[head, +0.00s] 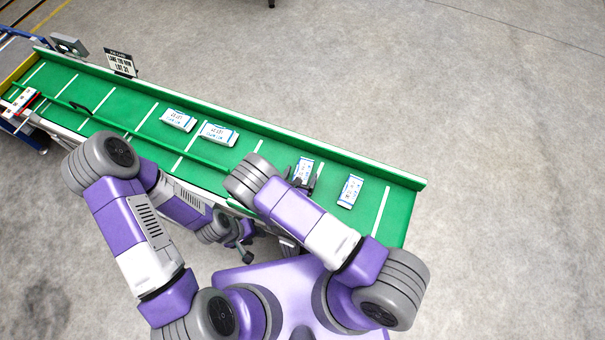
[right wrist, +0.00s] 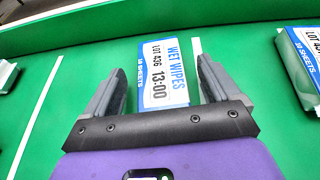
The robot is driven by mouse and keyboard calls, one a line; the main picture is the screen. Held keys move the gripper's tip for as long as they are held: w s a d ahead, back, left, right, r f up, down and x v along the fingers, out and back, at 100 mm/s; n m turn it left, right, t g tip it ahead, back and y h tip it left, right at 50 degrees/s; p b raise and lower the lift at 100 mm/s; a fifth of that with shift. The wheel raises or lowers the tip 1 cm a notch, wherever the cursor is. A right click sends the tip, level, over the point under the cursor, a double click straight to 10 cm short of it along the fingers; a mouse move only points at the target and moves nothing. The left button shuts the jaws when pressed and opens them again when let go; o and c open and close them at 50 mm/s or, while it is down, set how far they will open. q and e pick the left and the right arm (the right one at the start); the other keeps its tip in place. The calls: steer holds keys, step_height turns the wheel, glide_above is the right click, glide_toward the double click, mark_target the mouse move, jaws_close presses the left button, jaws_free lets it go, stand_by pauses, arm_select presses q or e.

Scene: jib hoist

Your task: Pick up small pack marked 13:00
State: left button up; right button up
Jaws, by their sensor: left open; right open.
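The small white and blue wet wipes pack (right wrist: 163,72) marked LOT 436 and 13:00 lies on the green conveyor belt. In the head view this pack (head: 304,167) is partly covered by my right gripper (head: 303,183). In the right wrist view my right gripper (right wrist: 161,72) is open, with one finger on each side of the pack; I cannot tell whether either finger touches it. My left gripper (head: 246,250) is open and empty, low beside the near side of the belt.
Another pack (head: 350,190) lies to the right on the belt (head: 385,200); its print (right wrist: 302,58) is partly cut off. Two more packs (head: 178,120) (head: 218,134) lie further left. A sign (head: 120,62) stands at the far rail. Low green rails edge the belt.

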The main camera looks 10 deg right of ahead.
steer(key=shift+w+d+f, duration=0.2)
steer(key=shift+w+d, duration=0.05)
steer(key=shift+w, duration=0.2)
steer(key=c, duration=1.1)
